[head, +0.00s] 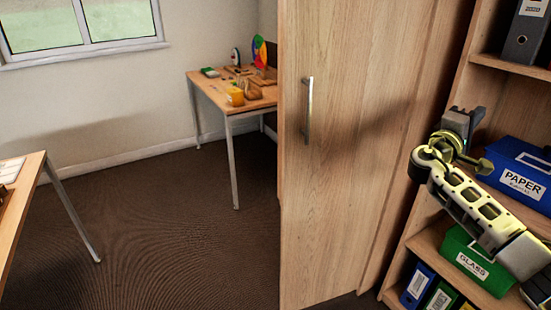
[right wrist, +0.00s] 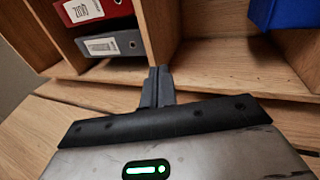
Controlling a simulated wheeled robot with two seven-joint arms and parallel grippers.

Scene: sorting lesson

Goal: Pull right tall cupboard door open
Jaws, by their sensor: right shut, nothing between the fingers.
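A tall wooden cupboard door (head: 340,190) with an upright metal handle (head: 308,110) near its left edge fills the middle of the head view. I cannot tell whether it is ajar. Open shelves (head: 430,245) stand to its right. My right gripper (head: 470,116) is in front of those shelves, well to the right of the handle and apart from it. In the right wrist view its fingers (right wrist: 156,87) are shut and empty, near a wooden shelf edge (right wrist: 215,82). My left gripper is not in view.
The shelves hold a blue paper bin (head: 520,168), a green glass bin (head: 478,268) and several binders. A red binder (right wrist: 95,12) and a grey binder (right wrist: 112,44) show by the wrist. A desk (head: 240,105) stands at the back; a table (head: 22,195) is at left. Floor between is clear.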

